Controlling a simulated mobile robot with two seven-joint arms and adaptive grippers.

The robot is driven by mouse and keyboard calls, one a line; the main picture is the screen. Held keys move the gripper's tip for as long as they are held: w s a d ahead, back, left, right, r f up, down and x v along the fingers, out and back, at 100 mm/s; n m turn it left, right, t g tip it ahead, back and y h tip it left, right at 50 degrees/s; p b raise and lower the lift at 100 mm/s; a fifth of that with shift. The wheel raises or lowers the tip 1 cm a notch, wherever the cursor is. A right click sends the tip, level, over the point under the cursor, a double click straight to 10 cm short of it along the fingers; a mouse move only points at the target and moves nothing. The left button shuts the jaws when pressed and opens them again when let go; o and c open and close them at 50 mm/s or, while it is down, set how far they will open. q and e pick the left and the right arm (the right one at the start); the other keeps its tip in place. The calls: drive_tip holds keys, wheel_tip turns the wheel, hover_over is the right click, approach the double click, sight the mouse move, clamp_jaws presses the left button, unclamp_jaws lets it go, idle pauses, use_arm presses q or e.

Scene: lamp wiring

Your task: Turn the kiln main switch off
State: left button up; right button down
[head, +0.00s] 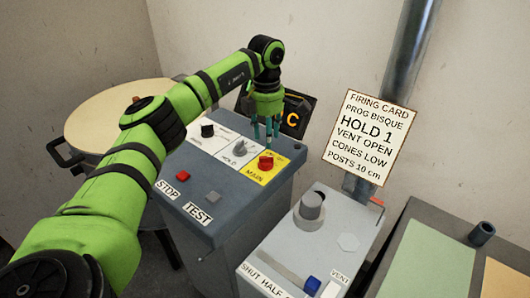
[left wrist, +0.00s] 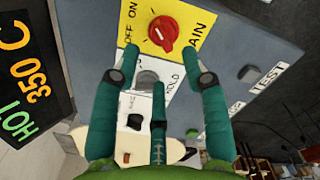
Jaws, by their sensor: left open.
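The kiln main switch is a red knob (head: 265,162) on a yellow plate marked MAIN, on the sloped top of a grey control box (head: 225,222). In the left wrist view the red knob (left wrist: 163,31) shows near the top, with OFF and ON printed beside it and a pale mark on its face. I cannot surely tell which word the mark points to. My left gripper (head: 267,134) is open and empty, fingers pointing down, just above the panel near the knob. In the left wrist view its fingers (left wrist: 160,80) are spread and apart from the knob. My right gripper is not in view.
A grey HOLD knob (head: 240,149) and a black knob (head: 207,130) sit beside the main switch. STOP and TEST buttons are nearer. A dark display (left wrist: 28,75) reads HOT 350 C. A firing card (head: 369,137) and a grey vent box (head: 317,240) stand right; a round kiln (head: 115,115) stands left.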

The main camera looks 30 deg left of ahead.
sight(266, 161)
use_arm(q)
drive_tip(key=shift+s+a, duration=0.15)
drive_tip(key=shift+a, duration=0.2)
wheel_tip(266, 161, down, 6)
drive_tip(key=shift+d+r+p, duration=0.1)
drive_tip(key=shift+p, duration=1.05)
drive_tip(key=shift+f, duration=0.5)
clamp_jaws()
